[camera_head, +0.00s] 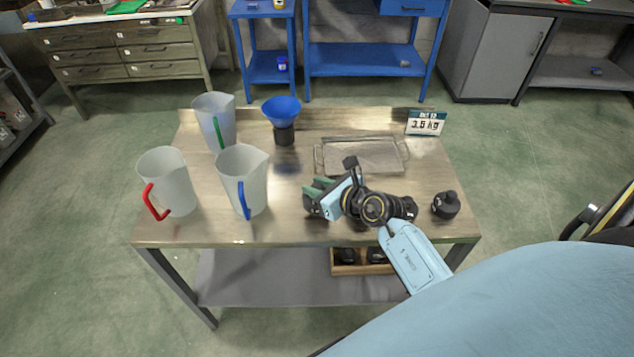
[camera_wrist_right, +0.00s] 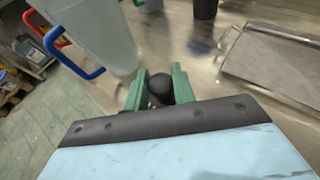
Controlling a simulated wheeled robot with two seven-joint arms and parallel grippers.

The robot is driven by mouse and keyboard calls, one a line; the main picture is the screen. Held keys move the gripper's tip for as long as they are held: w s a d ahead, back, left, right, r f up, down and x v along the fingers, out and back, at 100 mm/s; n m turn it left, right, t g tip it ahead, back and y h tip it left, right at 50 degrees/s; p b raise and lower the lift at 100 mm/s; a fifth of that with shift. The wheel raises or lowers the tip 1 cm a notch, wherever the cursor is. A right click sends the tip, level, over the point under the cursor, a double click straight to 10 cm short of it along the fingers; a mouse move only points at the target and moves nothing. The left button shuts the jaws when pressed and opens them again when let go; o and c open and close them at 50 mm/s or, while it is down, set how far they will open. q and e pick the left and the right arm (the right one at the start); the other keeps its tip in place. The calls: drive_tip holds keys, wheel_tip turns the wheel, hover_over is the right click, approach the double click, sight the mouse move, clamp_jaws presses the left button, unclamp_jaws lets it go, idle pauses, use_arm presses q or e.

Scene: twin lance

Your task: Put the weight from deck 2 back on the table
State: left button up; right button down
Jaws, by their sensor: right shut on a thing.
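My right gripper (camera_head: 314,193) is over the middle of the metal table (camera_head: 290,226), in front of the tray. In the right wrist view its green fingers (camera_wrist_right: 160,92) are shut on a dark weight (camera_wrist_right: 160,86) with a rounded top. The fingers hide the weight's sides, and I cannot tell whether its base touches the table. Another black weight with a knob (camera_head: 446,205) stands at the table's right end. My left gripper is not in view. I cannot tell which surface is deck 2.
Pitchers with red (camera_head: 168,182), blue (camera_head: 243,180) and green (camera_head: 214,122) handles stand at the left. A blue funnel-like bowl on a dark base (camera_head: 282,115), metal tray (camera_head: 365,155) and 3.5 kg sign (camera_head: 426,122) are behind. A wooden box (camera_head: 345,268) with dark items sits on the lower shelf.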

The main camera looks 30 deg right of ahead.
drive_tip(key=shift+w+f+b, duration=0.1)
drive_tip(key=shift+f+b, duration=0.7)
drive_tip(key=shift+f, duration=0.85)
drive_tip(key=shift+f, duration=0.15)
drive_tip(key=c, duration=1.2)
unclamp_jaws()
drive_tip(key=shift+f, duration=0.15)
drive_tip(key=shift+o, duration=0.2)
drive_tip(key=shift+r, duration=0.2)
drive_tip(key=p+v, duration=0.1)
drive_tip(key=v, duration=1.1)
drive_tip(key=shift+p, duration=0.4)
